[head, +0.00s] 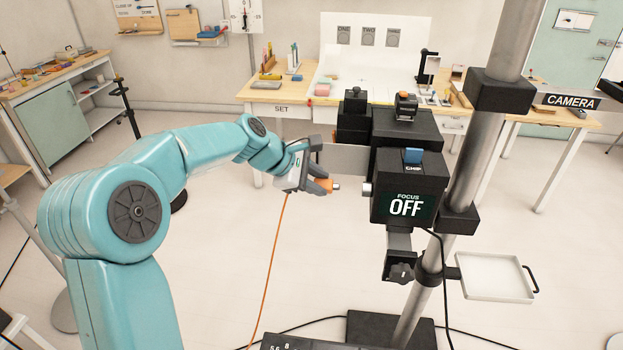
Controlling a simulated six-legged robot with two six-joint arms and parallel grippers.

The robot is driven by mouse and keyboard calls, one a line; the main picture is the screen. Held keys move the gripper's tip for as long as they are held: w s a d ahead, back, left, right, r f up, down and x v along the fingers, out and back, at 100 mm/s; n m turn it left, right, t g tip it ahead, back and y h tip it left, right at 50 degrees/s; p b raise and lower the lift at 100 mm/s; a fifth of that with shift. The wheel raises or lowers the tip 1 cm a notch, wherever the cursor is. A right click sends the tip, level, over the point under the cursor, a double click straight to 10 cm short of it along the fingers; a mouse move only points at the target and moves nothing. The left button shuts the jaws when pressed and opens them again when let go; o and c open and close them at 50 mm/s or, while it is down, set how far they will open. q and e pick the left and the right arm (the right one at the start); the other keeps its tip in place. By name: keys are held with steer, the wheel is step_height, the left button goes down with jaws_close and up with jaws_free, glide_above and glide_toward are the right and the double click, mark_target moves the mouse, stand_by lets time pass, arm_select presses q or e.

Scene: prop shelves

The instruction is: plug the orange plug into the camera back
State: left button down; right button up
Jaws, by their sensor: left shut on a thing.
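The camera back (428,180) is a black box on a metal stand right of centre, with a lit panel reading "FOCUS OFF". A small metal socket (367,189) sticks out of its left side. My left gripper (324,184) is shut on the orange plug (321,187), whose metal tip (336,187) points right at the socket. A clear gap separates tip and socket, at about the same height in the picture. An orange cable (272,265) hangs from the plug to the floor. My right gripper is not in view.
A metal column (470,165) rises right of the camera back. A white tray (493,277) sits low on its right. A wooden table marked SET (282,109) stands behind. Floor left of the stand is mostly clear, with black cables (300,326) near the front.

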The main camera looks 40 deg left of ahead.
mark_target(339, 186)
arm_select(q)
steer(key=shift+s+d+r, duration=0.15)
steer(key=shift+d+r, duration=0.3)
steer(key=shift+d, duration=0.4)
steer(key=shift+w+d+f+p, duration=0.2)
steer(key=shift+w+d, duration=0.15)
steer(key=shift+w, duration=0.25)
steer(key=shift+w+d+f+p, duration=0.1)
steer(key=shift+w+d+f, duration=0.15)
steer(key=shift+w, duration=0.3)
steer(key=shift+s+d+r+p, duration=0.1)
steer(key=shift+d+r+p, duration=0.2)
steer(key=shift+d, duration=0.25)
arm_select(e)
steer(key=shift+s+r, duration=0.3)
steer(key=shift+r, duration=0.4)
arm_select(q)
steer(key=shift+s, duration=0.1)
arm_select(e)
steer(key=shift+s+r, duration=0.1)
arm_select(q)
steer(key=shift+a+f, duration=0.1)
